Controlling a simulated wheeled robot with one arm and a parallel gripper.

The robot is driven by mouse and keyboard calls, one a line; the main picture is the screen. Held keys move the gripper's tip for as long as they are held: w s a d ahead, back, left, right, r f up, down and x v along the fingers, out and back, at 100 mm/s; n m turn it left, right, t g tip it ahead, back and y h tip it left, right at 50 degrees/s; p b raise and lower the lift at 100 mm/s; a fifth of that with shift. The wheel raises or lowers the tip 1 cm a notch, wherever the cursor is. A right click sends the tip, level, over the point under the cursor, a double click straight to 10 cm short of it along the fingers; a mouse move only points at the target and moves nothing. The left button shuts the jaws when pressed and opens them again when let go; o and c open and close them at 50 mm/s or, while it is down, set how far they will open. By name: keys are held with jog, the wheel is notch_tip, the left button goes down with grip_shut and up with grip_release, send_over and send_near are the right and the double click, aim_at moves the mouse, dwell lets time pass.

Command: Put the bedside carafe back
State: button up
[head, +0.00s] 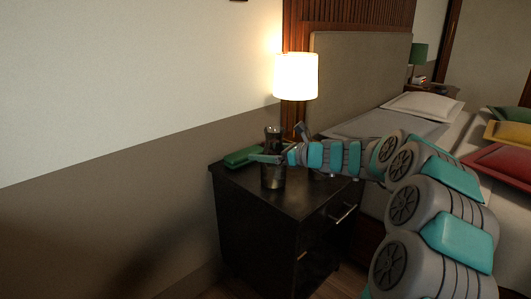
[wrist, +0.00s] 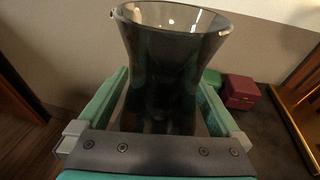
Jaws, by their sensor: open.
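The carafe (head: 272,180) is dark, smoky glass with a flared mouth and stands upright on the dark nightstand (head: 295,205). In the wrist view, the carafe (wrist: 172,50) fills the middle, with its rim toward the top. My gripper (head: 276,146) reaches in from the right at the carafe's height. Its jaws are open, with one finger on each side of the carafe in the wrist view (wrist: 164,90). I cannot tell whether either finger touches the glass. The carafe's lower part is hidden behind the gripper's palm in the wrist view.
A green box (head: 241,157) lies near the nightstand's wall side. In the wrist view, a dark red box (wrist: 240,92) sits beside it, and a gold-edged object (wrist: 296,120) is at right. A lit lamp (head: 296,76) stands behind. The bed with pillows (head: 422,106) is right.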

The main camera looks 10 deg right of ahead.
jog(key=v, duration=1.2)
jog(key=shift+d, duration=0.1)
